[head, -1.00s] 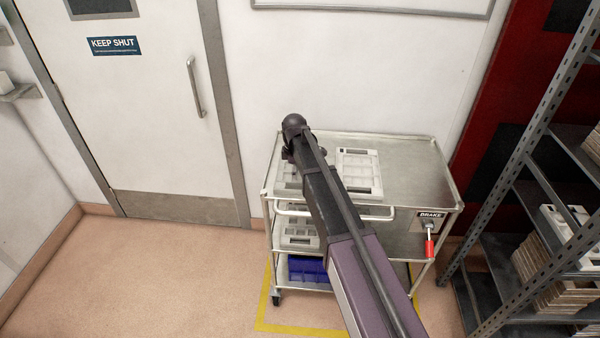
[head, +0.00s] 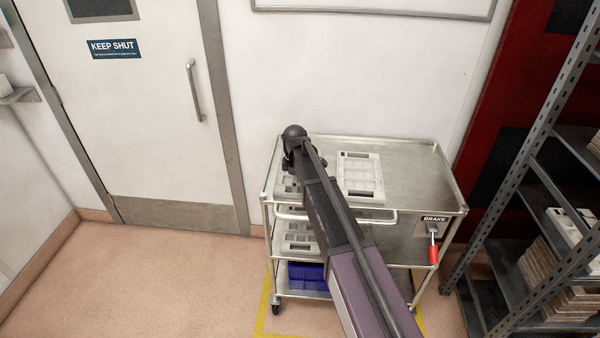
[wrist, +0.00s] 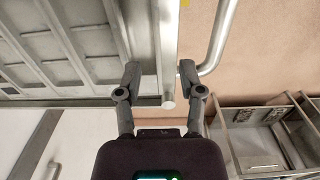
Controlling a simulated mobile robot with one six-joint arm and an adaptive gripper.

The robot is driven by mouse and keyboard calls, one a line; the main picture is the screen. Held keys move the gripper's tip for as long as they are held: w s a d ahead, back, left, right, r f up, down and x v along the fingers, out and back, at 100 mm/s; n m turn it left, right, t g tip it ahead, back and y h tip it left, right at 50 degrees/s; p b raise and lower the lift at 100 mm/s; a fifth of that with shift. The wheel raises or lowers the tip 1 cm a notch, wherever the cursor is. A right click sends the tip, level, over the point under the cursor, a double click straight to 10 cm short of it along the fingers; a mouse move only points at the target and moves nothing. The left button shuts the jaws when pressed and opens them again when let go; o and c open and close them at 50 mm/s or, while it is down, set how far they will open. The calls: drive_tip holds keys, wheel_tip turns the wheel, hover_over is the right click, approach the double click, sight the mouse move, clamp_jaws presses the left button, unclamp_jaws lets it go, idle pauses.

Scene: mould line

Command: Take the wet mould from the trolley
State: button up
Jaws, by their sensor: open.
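The metal trolley (head: 415,175) stands against the wall. On its top, a pale mould (head: 361,176) with square recesses lies right of my arm; another pale mould (head: 283,184) is partly hidden behind the arm. More pale moulds (head: 300,240) sit on the middle shelf. I cannot tell which mould is wet. My gripper (wrist: 160,80) is open and empty in the wrist view, its fingers either side of a metal trolley edge in the picture; contact is unclear. A grey recessed surface, perhaps a mould (wrist: 55,55), shows at left. In the head view the jaws are hidden by my arm.
A blue container (head: 306,276) sits on the trolley's lowest shelf. A handle rail (head: 335,217) and a red-gripped brake lever (head: 434,250) are at the trolley's front. A metal rack (head: 530,150) stands close on the right. The floor before the door (head: 150,110) is clear.

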drive_tip(key=shift+f, duration=0.15)
drive_tip(key=shift+w+d+f+b, duration=0.15)
drive_tip(key=shift+f+b, duration=2.35)
drive_tip(key=shift+b, duration=0.1)
clamp_jaws()
